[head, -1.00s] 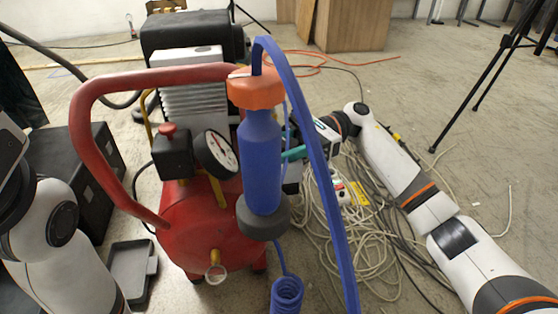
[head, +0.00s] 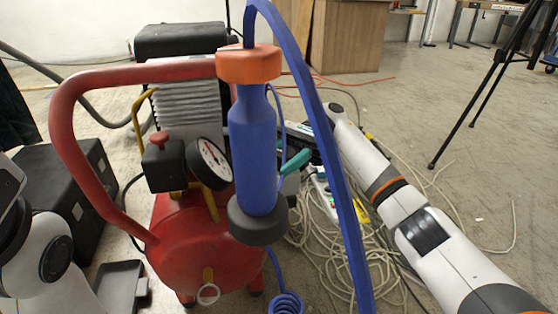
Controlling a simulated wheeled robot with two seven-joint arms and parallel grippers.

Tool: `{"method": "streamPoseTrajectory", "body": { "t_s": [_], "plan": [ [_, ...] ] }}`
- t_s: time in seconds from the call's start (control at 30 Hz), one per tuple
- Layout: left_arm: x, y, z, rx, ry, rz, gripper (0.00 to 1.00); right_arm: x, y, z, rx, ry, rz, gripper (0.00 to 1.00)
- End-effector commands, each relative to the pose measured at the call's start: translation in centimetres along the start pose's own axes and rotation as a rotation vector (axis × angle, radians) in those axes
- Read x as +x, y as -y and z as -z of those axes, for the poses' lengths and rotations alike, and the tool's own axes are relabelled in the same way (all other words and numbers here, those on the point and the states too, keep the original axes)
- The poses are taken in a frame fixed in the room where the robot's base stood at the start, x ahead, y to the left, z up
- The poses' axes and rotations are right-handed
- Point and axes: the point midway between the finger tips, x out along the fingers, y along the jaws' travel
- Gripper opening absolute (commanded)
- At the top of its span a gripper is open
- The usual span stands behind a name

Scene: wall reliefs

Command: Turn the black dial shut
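A dark grey-black round knob (head: 257,222) sits at the lower end of an upright blue cylinder (head: 253,150) with an orange cap (head: 248,64). A round gauge (head: 211,164) with a white face and black rim stands left of the cylinder; I cannot tell which of the two is the dial. My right arm reaches in from the right, and its dark gripper end (head: 302,143) is behind and right of the cylinder, near a teal piece (head: 296,161). Its fingers are mostly hidden, and contact cannot be told. My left arm shows at the left edge; its gripper is out of view.
The red compressor tank (head: 195,250) and its curved red handle (head: 62,150) fill the middle left. A thick blue hose (head: 335,170) arches down in front of my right arm. Cables (head: 325,225) lie coiled on the floor. A tripod (head: 485,85) stands at the right.

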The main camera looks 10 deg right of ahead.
Motion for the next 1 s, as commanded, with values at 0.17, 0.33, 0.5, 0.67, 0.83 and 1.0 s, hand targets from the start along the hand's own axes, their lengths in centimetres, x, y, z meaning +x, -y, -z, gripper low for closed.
{"method": "streamPoseTrajectory", "body": {
  "t_s": [0.17, 0.33, 0.5, 0.67, 0.83, 1.0],
  "plan": [
    [0.0, 0.0, 0.0, 0.0, -0.001, 0.0, 0.36, 0.1, 0.0, -0.1, 0.0, -0.001, 0.002, 0.17],
    [0.0, 0.0, 0.0, 0.0, -0.001, 0.0, 0.36, 0.1, 0.0, 0.0, 0.0, -0.001, 0.001, 0.61],
    [0.0, 0.0, 0.0, 0.0, -0.001, 0.0, 0.36, 0.1, 0.0, 0.0, 0.0, -0.001, 0.0, 0.61],
    [0.2, -0.1, 0.1, 0.0, -0.002, -0.001, 0.36, 0.0, 0.0, 0.3, 0.0, 0.0, 0.0, 0.61],
    [1.5, -0.3, 0.6, 0.0, -0.004, -0.001, 0.36, 0.0, 0.0, 2.1, -0.001, 0.0, 0.0, 0.61],
    [3.6, -0.8, 1.4, 0.0, -0.004, -0.001, 0.36, 0.1, 0.0, 5.3, -0.002, 0.0, 0.0, 0.61]
  ]
}}
